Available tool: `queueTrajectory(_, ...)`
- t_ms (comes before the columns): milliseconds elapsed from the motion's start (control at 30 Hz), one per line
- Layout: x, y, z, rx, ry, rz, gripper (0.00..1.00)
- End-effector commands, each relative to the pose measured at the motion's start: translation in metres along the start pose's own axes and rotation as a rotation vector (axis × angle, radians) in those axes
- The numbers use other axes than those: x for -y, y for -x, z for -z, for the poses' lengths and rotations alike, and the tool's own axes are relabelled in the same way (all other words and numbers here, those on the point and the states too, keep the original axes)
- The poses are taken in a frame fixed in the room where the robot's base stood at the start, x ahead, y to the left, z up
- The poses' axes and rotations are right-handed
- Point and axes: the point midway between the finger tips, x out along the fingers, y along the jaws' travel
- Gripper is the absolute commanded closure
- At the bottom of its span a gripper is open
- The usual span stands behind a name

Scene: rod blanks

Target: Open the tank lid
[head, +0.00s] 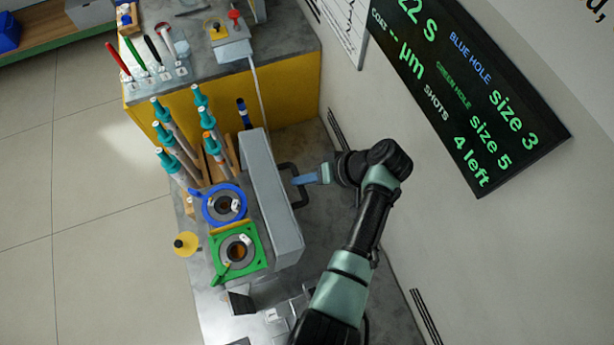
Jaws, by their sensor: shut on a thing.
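The long grey block (272,200), which looks like the tank lid, stands along the right side of the holes with the blue ring and the green plate. A black bar handle (301,200) sticks out from its right side, towards the wall. My gripper (298,181) reaches in from the right and is shut on this handle. Its fingertips partly cover the handle's middle. I cannot tell from this view how far the lid is tilted or whether there is a gap under it.
A blue ring (209,206) and a green plate (260,257) surround two holes. Several teal-capped rods (169,140) stand upright behind them. The wall and dark display (470,90) are on the right.

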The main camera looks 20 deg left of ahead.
Motion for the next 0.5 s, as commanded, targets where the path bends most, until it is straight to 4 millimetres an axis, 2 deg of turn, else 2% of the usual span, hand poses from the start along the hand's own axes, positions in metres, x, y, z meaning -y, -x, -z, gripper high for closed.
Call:
queueTrajectory(33, 0.0031, -0.0082, -0.0082, 0.024, -0.002, 0.011, 1.00)
queueTrajectory(300, 0.0036, -0.0083, -0.0082, 0.025, -0.001, 0.012, 1.00)
queueTrajectory(333, 0.0037, -0.0083, -0.0082, 0.025, -0.001, 0.013, 0.77)
queueTrajectory(467, 0.0028, -0.0065, -0.0062, 0.019, -0.001, 0.010, 0.53)
queueTrajectory(500, 0.0026, -0.0058, -0.0056, 0.017, -0.001, 0.009, 0.50)
